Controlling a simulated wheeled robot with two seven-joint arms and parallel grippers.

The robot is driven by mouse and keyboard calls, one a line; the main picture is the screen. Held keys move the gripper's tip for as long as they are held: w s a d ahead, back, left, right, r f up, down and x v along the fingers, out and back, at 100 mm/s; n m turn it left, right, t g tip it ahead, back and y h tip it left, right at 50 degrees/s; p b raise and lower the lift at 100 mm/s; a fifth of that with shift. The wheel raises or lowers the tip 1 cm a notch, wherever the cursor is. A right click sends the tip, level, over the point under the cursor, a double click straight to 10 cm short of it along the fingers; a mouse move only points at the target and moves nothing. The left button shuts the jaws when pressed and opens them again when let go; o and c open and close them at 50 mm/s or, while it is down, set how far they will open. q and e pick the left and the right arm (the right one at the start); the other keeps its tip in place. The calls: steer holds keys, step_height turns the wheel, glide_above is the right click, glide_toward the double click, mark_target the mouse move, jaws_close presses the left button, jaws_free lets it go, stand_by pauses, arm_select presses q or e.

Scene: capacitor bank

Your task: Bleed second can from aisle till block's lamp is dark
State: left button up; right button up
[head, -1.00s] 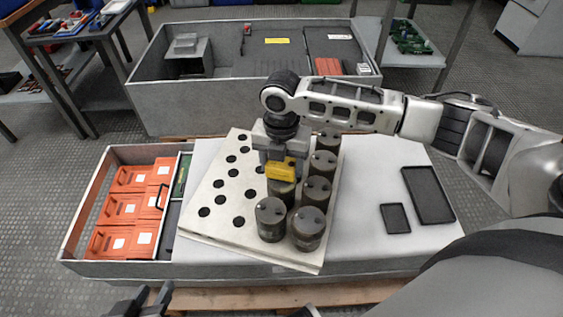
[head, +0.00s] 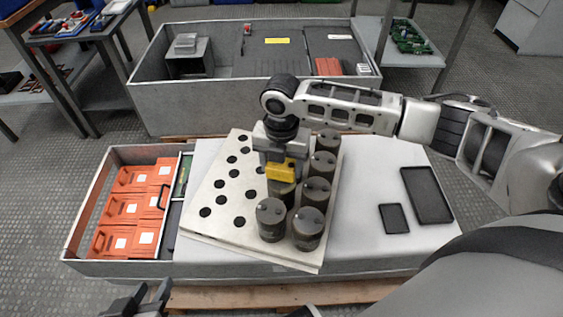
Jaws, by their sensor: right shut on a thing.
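Several dark cylindrical cans stand upright in two columns on a tilted pale plate with round black holes (head: 222,186). The front cans are one at left (head: 271,222) and one at right (head: 307,231); others behind include one in the right column (head: 316,192). My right gripper (head: 280,164) points down and is shut on a yellow block (head: 281,171). The block is right over a left-column can (head: 282,191), and seems to touch its top; the gripper hides part of that can. I cannot make out a lamp on the block. My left gripper (head: 142,301) is open and empty at the bottom edge.
An orange-filled tray (head: 82,214) stands left of the plate. Two black trays, one small (head: 394,219) and one large (head: 427,195), lie on the white surface (head: 367,243) at right. A grey bin (head: 250,107) stands behind. My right arm crosses above the right side.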

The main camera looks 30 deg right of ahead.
stand_by(0.4)
steer(key=shift+p, duration=0.6)
steer(key=shift+f, duration=0.15)
steer(key=shift+f, duration=0.5)
stand_by(0.5)
steer(key=shift+f, duration=0.15)
stand_by(0.4)
steer(key=o, duration=1.2)
steer(key=shift+o, duration=0.2)
